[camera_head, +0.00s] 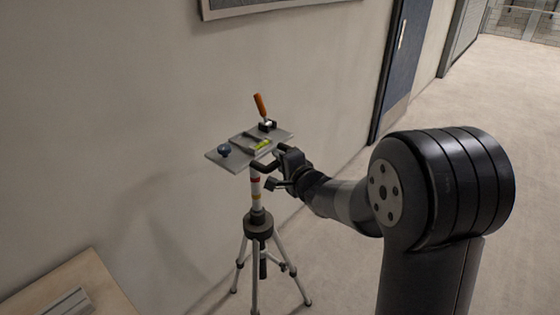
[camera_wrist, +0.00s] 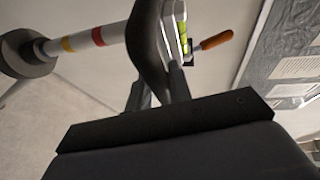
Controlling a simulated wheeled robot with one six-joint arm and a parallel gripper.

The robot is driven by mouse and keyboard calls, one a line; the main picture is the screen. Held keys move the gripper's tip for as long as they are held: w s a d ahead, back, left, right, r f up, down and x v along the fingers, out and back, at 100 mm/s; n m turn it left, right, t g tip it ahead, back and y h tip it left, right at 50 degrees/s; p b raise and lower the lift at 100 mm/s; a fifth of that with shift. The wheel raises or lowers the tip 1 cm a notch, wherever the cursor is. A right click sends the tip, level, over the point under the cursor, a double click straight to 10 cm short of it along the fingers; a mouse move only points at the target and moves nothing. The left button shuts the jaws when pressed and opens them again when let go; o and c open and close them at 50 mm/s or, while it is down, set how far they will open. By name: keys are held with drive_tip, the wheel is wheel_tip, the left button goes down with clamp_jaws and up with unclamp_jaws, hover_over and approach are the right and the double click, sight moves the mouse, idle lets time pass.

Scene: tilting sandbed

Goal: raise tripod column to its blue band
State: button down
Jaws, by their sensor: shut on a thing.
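The tripod (camera_head: 258,224) stands by the wall with legs spread. Its white column (camera_head: 255,187) rises from the dark collar and carries a tilted grey plate (camera_head: 222,160). My gripper (camera_head: 279,170) is at the right of the column top, just under the plate. In the wrist view its fingers (camera_wrist: 158,80) are shut on a dark curved handle (camera_wrist: 150,48) below the plate; the exact contact is partly hidden.
On the plate are an orange-handled lever (camera_head: 260,105), a yellow-green level vial (camera_head: 263,144) and a dark blue knob (camera_head: 224,150). A wooden table (camera_head: 75,285) stands at lower left. The wall is close behind the tripod; open floor (camera_head: 490,110) lies to the right.

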drive_tip(key=shift+w+r, duration=0.1)
drive_tip(key=shift+r, duration=0.45)
drive_tip(key=c, duration=1.5)
unclamp_jaws()
drive_tip(key=shift+o, duration=1)
drive_tip(key=shift+f, duration=0.25)
drive_tip(key=v, duration=1.1)
drive_tip(key=shift+w, duration=0.15)
drive_tip(key=x, duration=1)
drive_tip(key=shift+w+a+f, duration=0.25)
drive_tip(key=shift+a, duration=0.05)
drive_tip(key=shift+f+b, duration=0.2)
drive_tip(key=shift+b, duration=0.1)
